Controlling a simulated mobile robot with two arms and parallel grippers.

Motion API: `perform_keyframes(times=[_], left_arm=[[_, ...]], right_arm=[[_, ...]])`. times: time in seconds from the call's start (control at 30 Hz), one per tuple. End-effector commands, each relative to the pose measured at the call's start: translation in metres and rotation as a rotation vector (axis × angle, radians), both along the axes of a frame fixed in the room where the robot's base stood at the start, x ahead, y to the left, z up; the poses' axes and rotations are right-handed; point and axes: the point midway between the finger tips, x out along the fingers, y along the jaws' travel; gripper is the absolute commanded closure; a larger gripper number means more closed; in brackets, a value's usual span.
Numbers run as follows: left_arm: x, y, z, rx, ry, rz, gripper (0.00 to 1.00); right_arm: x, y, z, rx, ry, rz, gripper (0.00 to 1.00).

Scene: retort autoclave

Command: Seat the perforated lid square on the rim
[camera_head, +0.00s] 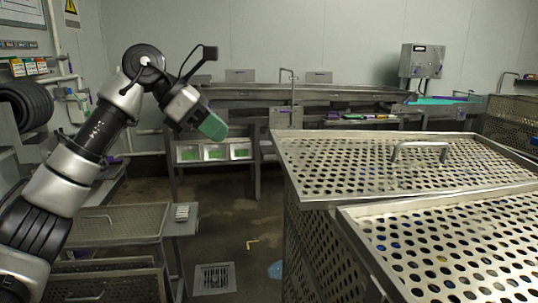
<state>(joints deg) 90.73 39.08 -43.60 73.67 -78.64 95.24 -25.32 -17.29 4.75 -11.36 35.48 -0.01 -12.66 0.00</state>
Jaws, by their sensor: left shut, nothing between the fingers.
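A perforated metal lid (340,163) with a bar handle (420,148) lies on top of a perforated metal basket (312,255) on the right. A second perforated panel (450,240) is in front of it, at the bottom right, and runs out of the picture. My right gripper is not in view.
A low perforated panel (120,222) with a handle stands at the lower left, beside a small block (182,212). A long metal bench (300,93) runs along the back wall. The brown floor (225,220) between is mostly open, with a drain grate (214,279).

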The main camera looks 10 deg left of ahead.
Motion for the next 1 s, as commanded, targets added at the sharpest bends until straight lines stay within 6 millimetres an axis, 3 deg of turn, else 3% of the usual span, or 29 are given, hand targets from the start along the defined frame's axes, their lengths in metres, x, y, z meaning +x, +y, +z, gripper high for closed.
perform_keyframes(times=[0.17, 0.6, 0.8, 1.0], left_arm=[[0.0, -0.004, -0.003, 0.033, -0.011, 0.001, 1.0], [0.025, -0.062, -0.063, 0.027, -0.007, 0.0, 1.0], [0.037, -0.088, -0.063, 0.026, -0.01, 0.001, 1.0], [0.041, -0.097, -0.065, 0.025, -0.01, 0.004, 1.0]], right_arm=[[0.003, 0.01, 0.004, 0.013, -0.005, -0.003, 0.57], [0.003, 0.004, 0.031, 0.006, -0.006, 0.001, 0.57], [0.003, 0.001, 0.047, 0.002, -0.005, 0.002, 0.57], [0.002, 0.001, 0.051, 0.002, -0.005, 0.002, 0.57]])
